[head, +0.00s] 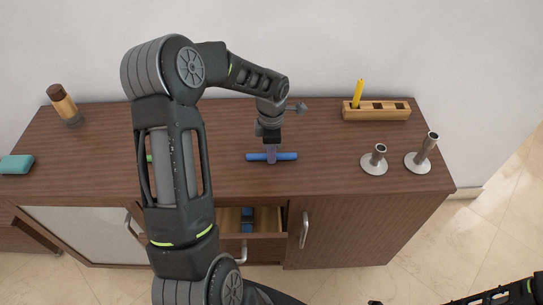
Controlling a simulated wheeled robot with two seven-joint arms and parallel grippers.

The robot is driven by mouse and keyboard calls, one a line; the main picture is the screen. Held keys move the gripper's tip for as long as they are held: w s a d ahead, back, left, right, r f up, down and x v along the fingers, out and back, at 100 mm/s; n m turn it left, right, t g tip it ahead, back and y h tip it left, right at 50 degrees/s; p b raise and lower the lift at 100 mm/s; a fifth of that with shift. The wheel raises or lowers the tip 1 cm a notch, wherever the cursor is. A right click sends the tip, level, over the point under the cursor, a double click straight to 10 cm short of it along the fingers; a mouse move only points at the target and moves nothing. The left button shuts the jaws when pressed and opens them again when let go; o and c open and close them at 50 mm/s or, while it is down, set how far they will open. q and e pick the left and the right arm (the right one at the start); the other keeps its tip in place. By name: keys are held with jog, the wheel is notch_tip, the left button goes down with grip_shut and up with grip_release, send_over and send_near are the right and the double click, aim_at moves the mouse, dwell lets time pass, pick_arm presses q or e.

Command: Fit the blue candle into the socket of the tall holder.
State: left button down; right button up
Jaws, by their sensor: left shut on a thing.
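The blue candle (288,156) lies level, left to right, over the middle of the cabinet top. My left gripper (271,157) points down and is shut on the candle near its middle. I cannot tell whether the candle touches the wood. The tall holder (427,149) stands upright at the right end of the top, a metal tube on a round base, its socket open and empty. A shorter metal holder (375,160) stands just left of it, also empty. Part of my right arm shows at the bottom right; its gripper is out of view.
A wooden block (376,112) with a yellow candle (358,93) stands at the back right. A brown-and-tan bottle (64,104) and a teal block (16,164) are at the left. A drawer (252,222) stands open below, with a dark blue thing inside. The wood between candle and holders is clear.

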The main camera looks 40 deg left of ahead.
dwell(0.5)
pick_arm(q)
notch_tip(320, 180, up, 10)
jog(key=b, duration=0.1)
jog(key=shift+b, duration=0.3)
dwell(0.9)
jog(key=w+d+m, duration=0.2)
jog(key=d+m, duration=0.6)
jog(key=m, duration=0.4)
jog(key=w+d+f+m, duration=0.1)
jog(key=w+d+m, duration=0.1)
jog(key=d+m, duration=0.7)
jog(key=m, duration=0.4)
jog(key=shift+w+d+f, duration=0.15)
jog(key=shift+d+f, duration=0.05)
jog(key=shift+d, duration=0.1)
jog(key=shift+w, duration=0.1)
